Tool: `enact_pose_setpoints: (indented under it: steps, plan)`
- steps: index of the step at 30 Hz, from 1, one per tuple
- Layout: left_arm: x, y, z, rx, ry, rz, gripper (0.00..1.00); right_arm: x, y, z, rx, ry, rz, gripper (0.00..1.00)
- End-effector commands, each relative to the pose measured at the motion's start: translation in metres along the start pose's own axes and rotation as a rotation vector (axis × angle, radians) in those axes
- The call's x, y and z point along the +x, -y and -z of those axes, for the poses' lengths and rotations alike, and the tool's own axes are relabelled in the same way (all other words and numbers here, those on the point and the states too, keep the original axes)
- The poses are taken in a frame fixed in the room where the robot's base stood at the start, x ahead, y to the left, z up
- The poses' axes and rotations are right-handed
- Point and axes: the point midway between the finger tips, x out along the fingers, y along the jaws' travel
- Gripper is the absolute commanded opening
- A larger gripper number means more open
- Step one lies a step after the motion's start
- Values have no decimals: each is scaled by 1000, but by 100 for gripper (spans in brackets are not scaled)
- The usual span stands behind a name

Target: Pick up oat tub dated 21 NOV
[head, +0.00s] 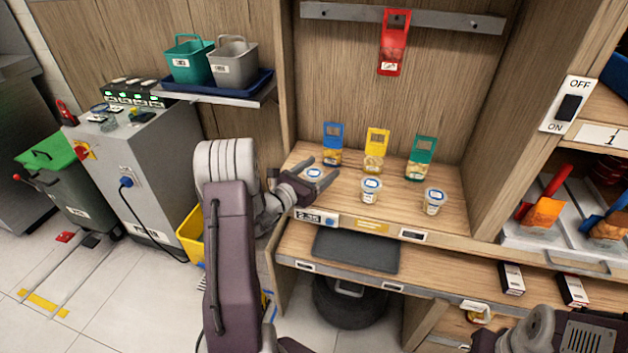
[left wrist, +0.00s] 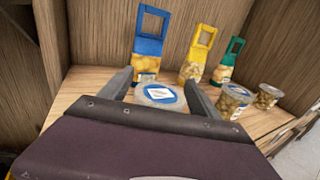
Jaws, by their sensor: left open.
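Three small clear tubs with blue-and-white lids stand on the wooden shelf. The left tub (head: 314,174) is between the open fingers of my left gripper (head: 322,178). In the left wrist view this tub (left wrist: 160,95) sits between the two fingertips (left wrist: 162,92), with its lid label facing up. The middle tub (head: 371,190) and the right tub (head: 434,201) stand apart to its right; they also show in the left wrist view. The dates on the lids are too small to read. My right arm shows at the lower right, but its fingers are not visible.
Blue (head: 332,145), yellow (head: 376,150) and green (head: 420,158) handled packs stand behind the tubs. A red scoop-like holder (head: 393,42) hangs on the back rail. The shelf's front edge (head: 400,233) carries labels. A side wall stands left of the gripper.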

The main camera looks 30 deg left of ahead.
Motion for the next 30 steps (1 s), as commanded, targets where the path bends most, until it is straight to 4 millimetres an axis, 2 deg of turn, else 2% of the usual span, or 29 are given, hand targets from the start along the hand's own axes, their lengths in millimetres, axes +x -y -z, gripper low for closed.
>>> enact_pose_setpoints:
  steps: [6,12,13,22,26,29,30]
  plan:
    - [2,0,0,-1,-1,-1,72,0,0,0,0,0,0,36]
    - [2,0,0,0,-1,-1,16,0,0,0,0,0,0,36]
    - [2,0,0,0,0,-1,13,0,0,0,0,0,0,36]
    - [1,0,-6,1,0,-1,13,-2,0,0,0,0,0,36]
    - [1,0,-23,3,2,0,13,-7,0,1,0,0,0,36]
    - [1,0,-44,5,3,-1,13,-12,0,1,0,0,0,36]
    - [2,7,-48,2,2,3,13,-12,0,1,0,0,0,36]
